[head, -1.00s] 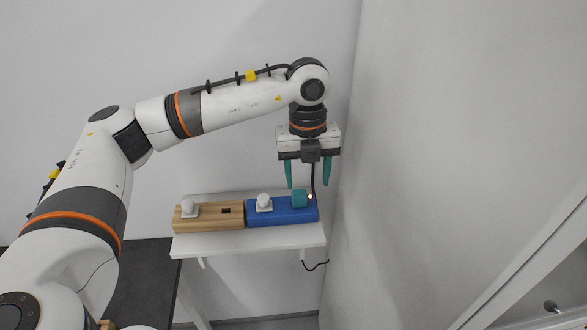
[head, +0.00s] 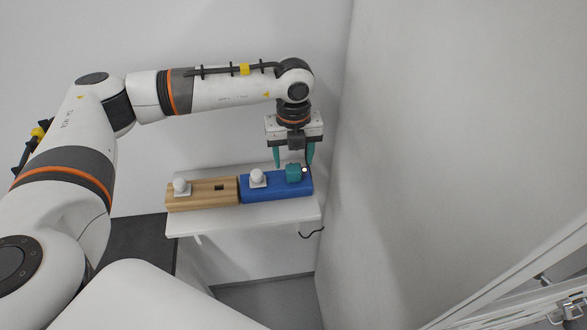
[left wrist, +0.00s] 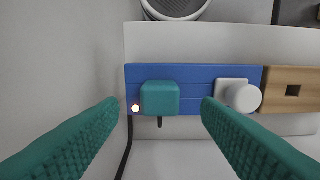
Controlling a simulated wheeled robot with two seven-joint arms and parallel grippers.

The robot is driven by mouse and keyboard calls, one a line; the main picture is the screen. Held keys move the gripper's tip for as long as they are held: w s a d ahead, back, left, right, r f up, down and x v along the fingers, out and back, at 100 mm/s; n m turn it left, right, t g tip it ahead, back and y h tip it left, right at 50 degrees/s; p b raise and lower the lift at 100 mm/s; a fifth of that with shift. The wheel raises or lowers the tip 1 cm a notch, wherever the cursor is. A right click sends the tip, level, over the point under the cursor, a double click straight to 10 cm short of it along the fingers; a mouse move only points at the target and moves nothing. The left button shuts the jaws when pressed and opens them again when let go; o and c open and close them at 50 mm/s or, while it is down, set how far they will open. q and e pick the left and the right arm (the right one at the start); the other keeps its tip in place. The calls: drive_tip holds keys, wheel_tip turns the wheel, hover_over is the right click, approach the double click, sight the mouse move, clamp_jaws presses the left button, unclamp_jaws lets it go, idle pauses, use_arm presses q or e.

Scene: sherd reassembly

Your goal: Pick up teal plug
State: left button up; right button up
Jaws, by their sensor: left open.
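The teal plug (head: 293,172) sits in the blue block (head: 262,189), near its right end in the head view. In the left wrist view the teal plug (left wrist: 160,98) shows as a rounded square on the blue block (left wrist: 200,76), beside a small glowing light (left wrist: 136,108). My left gripper (head: 294,166) is open and points down at the plug from above. In the left wrist view its teal fingers (left wrist: 160,104) stand apart on either side of the plug, with nothing between them in contact. My right gripper is not in view.
A white plug (head: 258,177) stands on the blue block, left of the teal one. A wooden block (head: 212,201) with a dark square hole and another white plug (head: 182,187) adjoins it. All rest on a white shelf (head: 240,219). A wall stands close on the right.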

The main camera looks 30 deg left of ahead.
sight(294, 167)
use_arm(q)
wheel_tip(294, 167, down, 4)
drive_tip(key=shift+s+r+p, duration=0.1)
drive_tip(key=shift+r+p, duration=0.15)
drive_tip(key=shift+p, duration=0.45)
drive_tip(key=shift+f, duration=0.3)
drive_tip(key=c, duration=1.1)
drive_tip(key=shift+o, duration=0.2)
drive_tip(key=shift+r, duration=0.1)
